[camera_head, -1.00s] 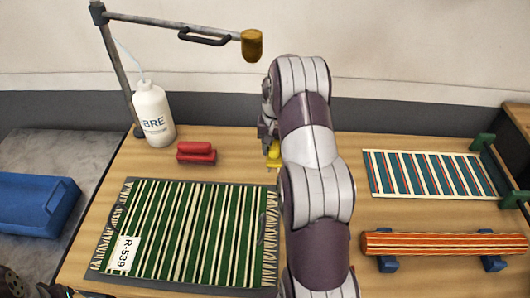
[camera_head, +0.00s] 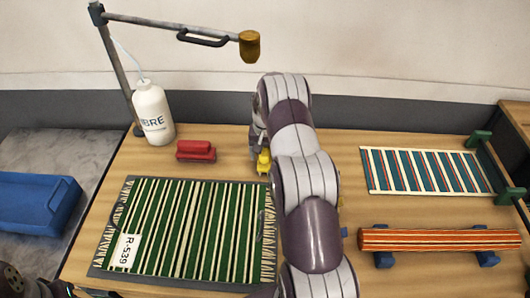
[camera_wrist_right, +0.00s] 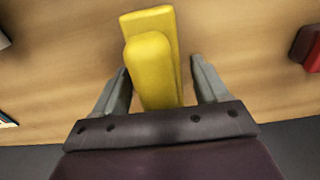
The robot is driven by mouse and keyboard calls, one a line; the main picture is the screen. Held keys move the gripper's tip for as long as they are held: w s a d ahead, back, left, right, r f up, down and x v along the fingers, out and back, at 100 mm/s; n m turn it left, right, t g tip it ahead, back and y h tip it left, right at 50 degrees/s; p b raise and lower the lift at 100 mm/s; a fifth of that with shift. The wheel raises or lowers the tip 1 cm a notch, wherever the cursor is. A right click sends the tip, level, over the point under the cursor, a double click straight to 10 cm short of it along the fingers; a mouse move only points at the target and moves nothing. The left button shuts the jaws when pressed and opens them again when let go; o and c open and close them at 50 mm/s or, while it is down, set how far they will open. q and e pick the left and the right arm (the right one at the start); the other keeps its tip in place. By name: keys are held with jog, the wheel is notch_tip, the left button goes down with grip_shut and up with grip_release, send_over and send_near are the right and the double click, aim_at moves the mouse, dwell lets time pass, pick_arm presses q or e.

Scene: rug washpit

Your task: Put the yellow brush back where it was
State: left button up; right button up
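The yellow brush (camera_head: 263,162) is at the middle of the wooden table, to the right of a red brush (camera_head: 196,151). In the right wrist view the yellow brush (camera_wrist_right: 152,62) lies between the two fingers of my right gripper (camera_wrist_right: 162,82). A narrow gap shows on each side of it, so the gripper is open around it. In the head view my right gripper (camera_head: 260,140) is just behind the brush, partly hidden by my arm. Only a dark bit of my left arm shows at the bottom left corner; its fingers cannot be made out.
A green striped rug (camera_head: 185,232) lies on a dark mat at the front left. A white bottle (camera_head: 153,118) and a lamp-like post (camera_head: 115,65) stand behind. A striped rug (camera_head: 425,171) and a rolled orange rug (camera_head: 440,240) are at right. A blue bin (camera_head: 35,203) is at far left.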

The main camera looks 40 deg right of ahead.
jog(key=shift+r+b, duration=0.6)
jog(key=shift+r, duration=3.3)
